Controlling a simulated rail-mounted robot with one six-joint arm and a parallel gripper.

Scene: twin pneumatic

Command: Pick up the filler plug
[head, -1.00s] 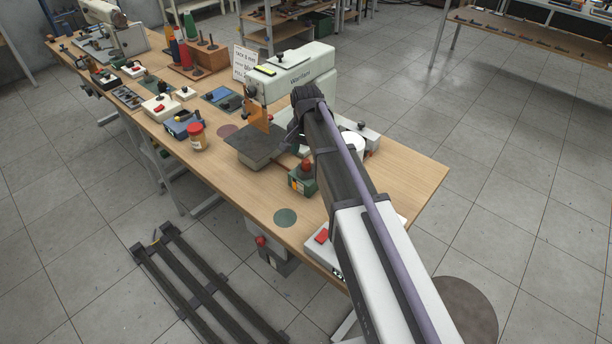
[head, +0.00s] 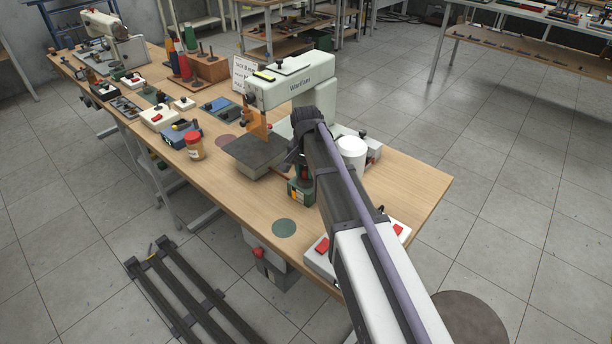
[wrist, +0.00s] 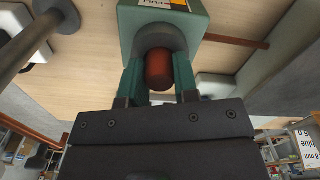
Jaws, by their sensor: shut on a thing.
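The filler plug (wrist: 159,72) is a short red-brown cylinder. In the wrist view it stands at the grey collar (wrist: 158,38) of a small green box (wrist: 128,18). My gripper (wrist: 158,68) has its two green fingers on either side of the plug and is shut on it. I cannot tell whether the plug is still seated in the collar. In the head view the green box (head: 301,191) stands on the table beside the sewing machine's dark plate, and my arm largely hides its top and the plug.
The white sewing machine (head: 292,83) and its dark plate (head: 252,156) stand behind and left of the box. A white cylinder (head: 351,153) stands to the right. The wooden table's (head: 415,185) right end is clear.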

